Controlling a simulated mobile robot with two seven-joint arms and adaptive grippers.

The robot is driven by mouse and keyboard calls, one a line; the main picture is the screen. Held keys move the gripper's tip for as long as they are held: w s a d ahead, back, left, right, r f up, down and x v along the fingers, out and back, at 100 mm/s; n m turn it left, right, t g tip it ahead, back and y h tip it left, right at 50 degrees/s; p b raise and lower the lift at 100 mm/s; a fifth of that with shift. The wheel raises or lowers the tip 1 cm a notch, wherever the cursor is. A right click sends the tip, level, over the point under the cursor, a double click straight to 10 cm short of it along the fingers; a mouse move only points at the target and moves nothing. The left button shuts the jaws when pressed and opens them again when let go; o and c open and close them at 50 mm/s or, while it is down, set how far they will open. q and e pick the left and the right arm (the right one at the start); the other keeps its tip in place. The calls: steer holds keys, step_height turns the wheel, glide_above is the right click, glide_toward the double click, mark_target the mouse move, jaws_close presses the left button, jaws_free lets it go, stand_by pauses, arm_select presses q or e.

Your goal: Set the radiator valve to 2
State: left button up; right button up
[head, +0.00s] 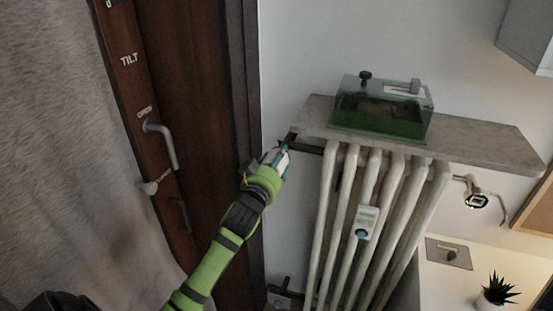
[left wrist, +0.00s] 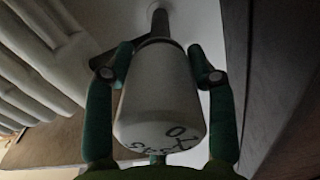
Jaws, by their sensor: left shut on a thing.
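The radiator valve is a pale, rounded knob (left wrist: 162,90) that fills the middle of the left wrist view. Dark marks, one like a 0, show on its near end; the others are upside down and hard to read. I cannot tell which number it is set to. A dark stem leads from its far end to the wall. My left gripper (left wrist: 160,56) is shut on the knob, one green finger on each side. In the head view my left gripper (head: 277,157) is at the radiator's upper left and mostly hides the knob.
The white radiator (head: 365,225) stands right of the gripper, with a small white device (head: 367,222) on its front. A shelf (head: 480,142) above it holds a green-based clear box (head: 382,108). A brown door (head: 180,90) with a handle (head: 163,144) is close on the left.

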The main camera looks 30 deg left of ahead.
arm_select(q)
steer(key=m+p, duration=0.2)
steer(key=m, duration=0.2)
steer(key=shift+r, duration=0.1)
steer(key=shift+m+p, duration=0.6)
steer(key=shift+m, duration=1)
steer(key=o, duration=1.2)
steer(key=shift+c, duration=0.2)
steer(key=v, duration=1.2)
